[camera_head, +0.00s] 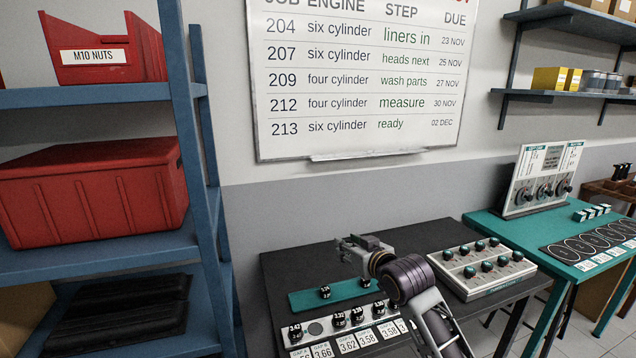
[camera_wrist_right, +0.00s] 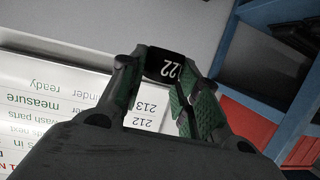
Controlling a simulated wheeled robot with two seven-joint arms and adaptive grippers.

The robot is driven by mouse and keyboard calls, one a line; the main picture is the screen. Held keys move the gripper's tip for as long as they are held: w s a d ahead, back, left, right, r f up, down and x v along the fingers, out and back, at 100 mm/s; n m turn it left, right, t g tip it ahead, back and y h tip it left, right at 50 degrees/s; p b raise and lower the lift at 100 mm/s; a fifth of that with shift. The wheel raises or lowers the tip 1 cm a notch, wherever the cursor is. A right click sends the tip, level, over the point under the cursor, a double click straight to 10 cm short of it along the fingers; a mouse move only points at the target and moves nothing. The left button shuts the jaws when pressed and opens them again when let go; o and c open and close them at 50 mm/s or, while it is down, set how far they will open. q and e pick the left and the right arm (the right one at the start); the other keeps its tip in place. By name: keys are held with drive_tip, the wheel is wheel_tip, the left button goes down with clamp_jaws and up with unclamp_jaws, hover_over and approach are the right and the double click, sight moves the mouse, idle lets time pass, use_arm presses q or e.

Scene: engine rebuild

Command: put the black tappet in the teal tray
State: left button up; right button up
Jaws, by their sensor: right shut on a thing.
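My right gripper (camera_head: 353,248) reaches in from the right above the black table. In the right wrist view my right gripper (camera_wrist_right: 163,74) is shut on a black tappet (camera_wrist_right: 164,66) whose white mark reads "22", partly cut by the fingers. In the head view the held tappet is hard to make out. The teal tray (camera_head: 306,302) lies flat on the black table, below and to the left of the gripper. Another black tappet (camera_head: 325,292) stands on it. The gripper is above the tray and apart from it. My left gripper is out of view.
A light board with several numbered black tappets (camera_head: 295,332) and white label cards lies in front of the tray. A cream rack of tappets (camera_head: 482,270) stands to the right. A blue shelf (camera_head: 203,180) with red bins rises at the left. A whiteboard (camera_head: 360,75) hangs behind.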

drive_tip(key=s+d+f+m+t+h, duration=0.1)
drive_tip(key=s+d+f+m+h, duration=0.15)
drive_tip(key=d+f, duration=0.2)
drive_tip(key=s+d+f+m+h, duration=0.1)
drive_tip(key=s+d+f, duration=0.25)
drive_tip(key=d, duration=0.25)
drive_tip(key=s+d+f+h, duration=0.1)
drive_tip(key=s+f, duration=0.4)
drive_tip(key=f, duration=0.3)
drive_tip(key=s+d+f+h, duration=0.1)
drive_tip(key=s+d+f, duration=0.1)
drive_tip(key=s+f, duration=0.4)
wheel_tip(320, 180, down, 3)
drive_tip(key=shift+f+m, duration=0.15)
drive_tip(key=shift+m, duration=0.3)
